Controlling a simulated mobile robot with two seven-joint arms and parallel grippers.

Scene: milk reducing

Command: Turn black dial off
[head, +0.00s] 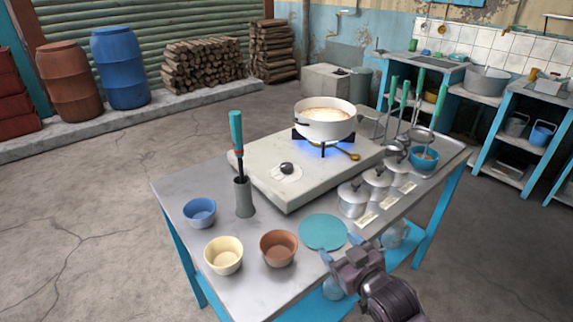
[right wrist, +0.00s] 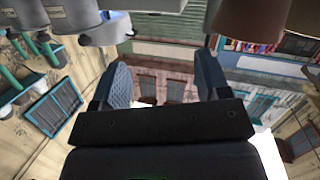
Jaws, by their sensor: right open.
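The black dial (head: 287,168) sits on a round white plate at the near left part of the pale stove (head: 262,185). A blue flame (head: 322,143) burns under a white pot (head: 324,120) with pale contents. My right gripper (head: 342,249) is at the table's near right edge, by the teal disc, well short of the dial. It is open and empty; its two dark fingers stand apart in the right wrist view (right wrist: 165,85). The dial cannot be made out in the right wrist view. My left gripper is not in view.
On the table are a blue bowl (head: 200,212), a cream bowl (head: 223,255), a brown bowl (head: 278,248), a teal disc (head: 323,232) and a grey holder (head: 244,198) with a teal-handled tool. Small lidded pots (head: 353,199) line the stove's right side.

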